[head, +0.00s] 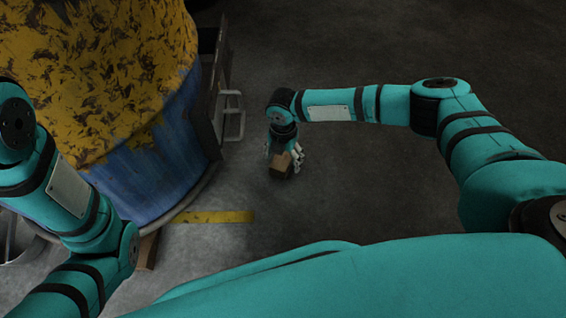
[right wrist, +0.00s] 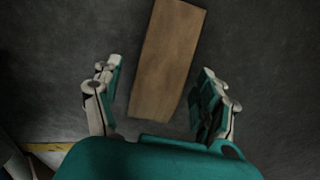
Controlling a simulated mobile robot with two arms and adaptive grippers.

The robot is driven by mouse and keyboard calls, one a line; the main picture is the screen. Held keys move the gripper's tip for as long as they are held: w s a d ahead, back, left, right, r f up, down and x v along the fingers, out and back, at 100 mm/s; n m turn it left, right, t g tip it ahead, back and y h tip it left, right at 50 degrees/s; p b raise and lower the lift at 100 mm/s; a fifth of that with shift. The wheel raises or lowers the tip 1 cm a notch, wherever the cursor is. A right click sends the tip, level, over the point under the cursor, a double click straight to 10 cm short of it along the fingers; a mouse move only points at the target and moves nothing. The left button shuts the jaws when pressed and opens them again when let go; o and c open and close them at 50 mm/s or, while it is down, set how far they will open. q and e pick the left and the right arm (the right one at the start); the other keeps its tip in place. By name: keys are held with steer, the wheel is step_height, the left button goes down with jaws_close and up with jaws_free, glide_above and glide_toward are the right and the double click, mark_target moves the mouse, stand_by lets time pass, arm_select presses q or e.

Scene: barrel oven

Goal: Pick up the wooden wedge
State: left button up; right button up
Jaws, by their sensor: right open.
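The wooden wedge (right wrist: 165,62) is a brown block on the grey floor. In the right wrist view it runs from the top edge down between the two fingers, slightly tilted, with clear gaps on both sides. In the head view the wedge (head: 282,162) shows small, partly covered by my right gripper (head: 284,160). My right gripper is open, pointing down at the floor with its fingers (right wrist: 160,105) on either side of the wedge. I cannot tell how far above the floor the fingertips are. My left arm shows at the left, but its gripper is out of view.
A large yellow and blue barrel (head: 155,165) stands at the left, with a dark metal door and a handle (head: 235,115) near my right gripper. A yellow line (head: 213,217) marks the floor. Another piece of wood (head: 147,250) lies by the barrel's base. The floor to the right is clear.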

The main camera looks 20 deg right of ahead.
steer(key=c, duration=1.3)
steer(key=shift+r, duration=0.1)
steer(key=shift+c, duration=0.2)
